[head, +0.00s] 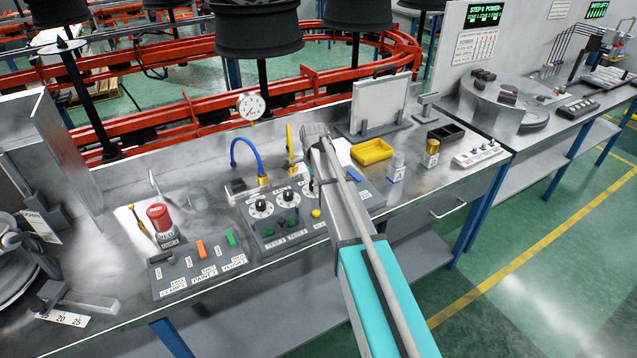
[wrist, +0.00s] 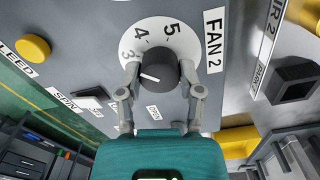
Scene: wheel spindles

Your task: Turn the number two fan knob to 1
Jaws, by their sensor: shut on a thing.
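The number two fan knob (wrist: 158,76) is a dark round knob with a white pointer line, in the middle of the wrist view. It sits on a white dial (wrist: 158,32) next to a "FAN 2" label (wrist: 214,40). The numbers 3, 4 and 5 show; the rest of the dial is hidden by the knob and fingers. The pointer line faces left, a little below the 3. My gripper (wrist: 158,70) has one grey finger on each side of the knob and is shut on it. In the head view my arm hides the gripper and this knob.
The wrist view shows a yellow button (wrist: 33,47) at the left and a black square part (wrist: 294,82) at the right.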

